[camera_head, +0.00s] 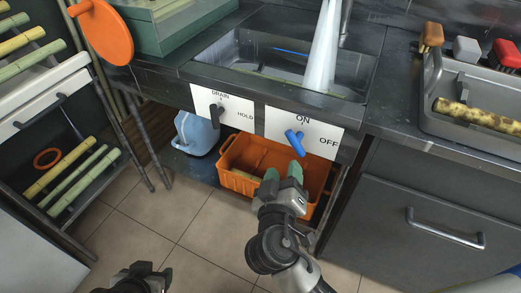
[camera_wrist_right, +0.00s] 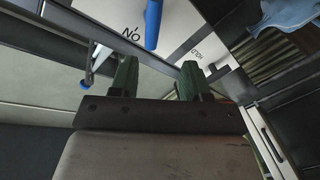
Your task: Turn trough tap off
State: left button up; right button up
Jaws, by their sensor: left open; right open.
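The trough tap is a blue handle (camera_head: 294,142) on a white panel (camera_head: 325,141) marked ON at the top and OFF at the right, below the sink's front edge. Its free end slants down and right in the head view. In the right wrist view the blue handle (camera_wrist_right: 153,24) shows at the top. My right gripper (camera_head: 284,171), with green fingertips, is just below the handle, apart from it. In the wrist view the right gripper (camera_wrist_right: 158,80) is open and empty. My left gripper (camera_head: 142,276) is low at the left edge of the floor, its fingertips barely visible.
A DRAIN/HOLD panel (camera_head: 235,112) with a dark handle (camera_head: 216,116) sits left of the tap. An orange crate (camera_head: 240,182) stands below, beside a blue jug (camera_head: 195,135). The sink (camera_head: 250,60) is above. A drawer cabinet (camera_head: 425,215) is right. Open floor lies left.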

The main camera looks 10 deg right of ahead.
aim_at(290, 139)
jog(key=shift+m, duration=0.3)
jog(key=x, duration=0.3)
jog(key=r+x, duration=0.1)
jog(key=x, duration=0.6)
jog(key=shift+w+d+r+b, duration=0.15)
jog(key=shift+r+b, duration=0.25)
pick_arm(q)
jog(key=shift+w+d+r+t, duration=0.2)
jog(key=shift+w+r+t, duration=0.8)
jog(key=shift+w+r, duration=0.15)
jog(key=shift+s+h, duration=0.1)
jog(key=shift+h, duration=0.2)
pick_arm(e)
grip_shut()
